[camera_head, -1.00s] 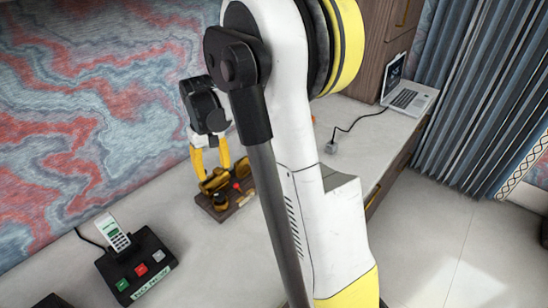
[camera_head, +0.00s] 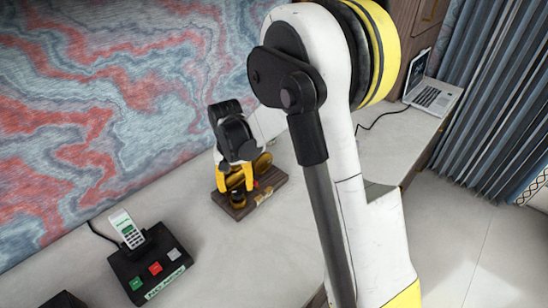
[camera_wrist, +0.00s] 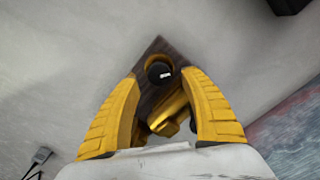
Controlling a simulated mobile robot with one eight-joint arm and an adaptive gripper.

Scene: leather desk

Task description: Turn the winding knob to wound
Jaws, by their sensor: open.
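A small device with brass parts stands on a dark wooden base (camera_head: 262,196) on the desk. The wrist view shows a round black knob (camera_wrist: 159,71) with a small white mark, set in a brass ring at one corner of the base. My gripper (camera_head: 235,187) has yellow fingers and is open above the device. In the wrist view its fingertips (camera_wrist: 160,78) lie on either side of the knob, with nothing held between them. I cannot tell how high they are above it. A red ball (camera_head: 256,184) shows beside the fingers in the head view.
A black box (camera_head: 150,268) with green, red and white buttons and a white handheld unit (camera_head: 127,229) stands at the lower left. A laptop (camera_head: 432,97) sits at the far right. The pale desk between them and the device is clear.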

